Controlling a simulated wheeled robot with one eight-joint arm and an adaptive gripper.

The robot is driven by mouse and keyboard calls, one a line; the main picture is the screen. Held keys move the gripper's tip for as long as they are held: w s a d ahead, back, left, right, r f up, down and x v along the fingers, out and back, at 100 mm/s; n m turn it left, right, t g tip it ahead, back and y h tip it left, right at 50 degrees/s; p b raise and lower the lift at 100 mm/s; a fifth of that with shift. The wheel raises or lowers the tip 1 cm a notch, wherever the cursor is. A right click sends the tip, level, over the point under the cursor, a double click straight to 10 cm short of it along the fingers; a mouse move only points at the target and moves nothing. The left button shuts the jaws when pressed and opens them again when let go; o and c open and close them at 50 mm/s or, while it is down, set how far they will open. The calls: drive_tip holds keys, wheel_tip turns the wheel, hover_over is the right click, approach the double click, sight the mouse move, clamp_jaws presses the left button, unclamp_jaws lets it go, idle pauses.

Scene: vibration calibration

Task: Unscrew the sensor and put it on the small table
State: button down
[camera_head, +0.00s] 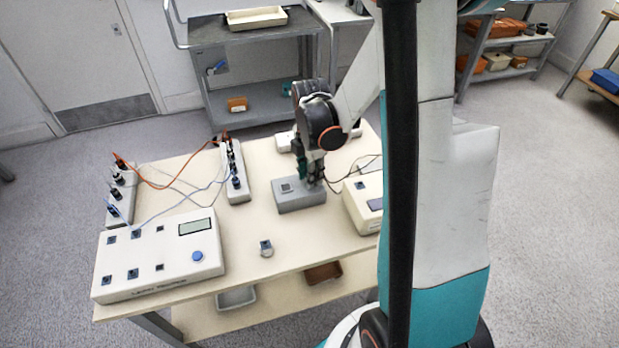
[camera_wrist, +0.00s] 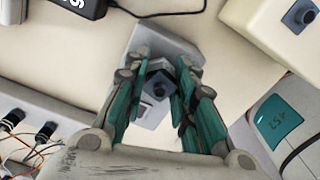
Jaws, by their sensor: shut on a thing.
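My gripper (camera_head: 313,182) points down at the right part of a grey block (camera_head: 300,200) on the wooden-topped table (camera_head: 290,245). In the wrist view its teal fingers (camera_wrist: 158,78) are shut on a small dark sensor (camera_wrist: 158,85) over the grey block (camera_wrist: 147,42). The sensor's lower part is hidden, so I cannot tell whether its thread still sits in the block. A square-topped part (camera_head: 287,188) is on the block, left of my gripper. I cannot tell which surface is the small table.
A cream box (camera_head: 362,204) stands close to the right of the block. A terminal strip (camera_head: 236,175) with wires stands to the left. A control box (camera_head: 160,255) is at the front left. A small dark-topped part (camera_head: 265,247) lies in front. A cart (camera_head: 245,45) stands behind.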

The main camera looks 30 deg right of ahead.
drive_tip(key=c, duration=1.2)
unclamp_jaws()
drive_tip(key=shift+c, duration=0.2)
drive_tip(key=shift+c, duration=0.3)
drive_tip(key=shift+m, duration=1.9)
drive_tip(key=shift+m, duration=0.5)
drive_tip(key=m, duration=0.3)
